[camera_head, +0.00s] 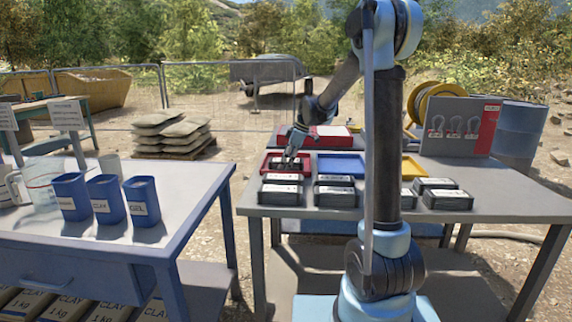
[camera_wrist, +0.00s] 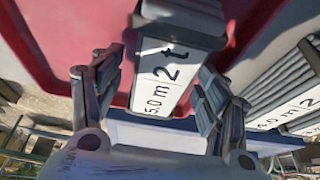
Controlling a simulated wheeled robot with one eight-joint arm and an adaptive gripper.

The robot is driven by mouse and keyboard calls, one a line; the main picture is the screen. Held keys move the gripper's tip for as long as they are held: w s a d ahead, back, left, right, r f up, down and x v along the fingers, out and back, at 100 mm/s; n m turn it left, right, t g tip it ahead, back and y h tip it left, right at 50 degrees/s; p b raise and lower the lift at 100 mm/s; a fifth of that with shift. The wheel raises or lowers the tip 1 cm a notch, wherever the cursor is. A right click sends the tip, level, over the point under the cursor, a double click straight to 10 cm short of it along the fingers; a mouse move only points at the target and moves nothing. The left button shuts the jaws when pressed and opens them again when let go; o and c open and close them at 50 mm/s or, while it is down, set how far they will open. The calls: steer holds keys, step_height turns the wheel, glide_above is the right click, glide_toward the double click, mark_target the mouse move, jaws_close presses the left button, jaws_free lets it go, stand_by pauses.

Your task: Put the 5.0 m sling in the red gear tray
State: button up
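The 5.0 m sling is a dark box with a white label reading "5.0 m 2 t" (camera_wrist: 165,75) in the wrist view. It lies against the red surface of the red gear tray (camera_wrist: 55,40). In the head view the red tray (camera_head: 264,163) stands at the left of the grey table's middle row, with the dark box (camera_head: 290,166) in it. My gripper (camera_head: 291,158) is low over the tray. In the wrist view its fingers (camera_wrist: 160,92) stand apart on either side of the box, with a red gap at the left finger. Contact at the right finger is unclear.
Several dark labelled boxes (camera_head: 335,197) stand in front of the trays. A blue tray (camera_head: 341,164) and a yellow tray (camera_head: 413,168) are to the right. A red case (camera_head: 325,140) stands behind. The blue table (camera_head: 120,215) at left holds cups.

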steer(key=v, duration=1.2)
steer(key=shift+s+r, duration=0.1)
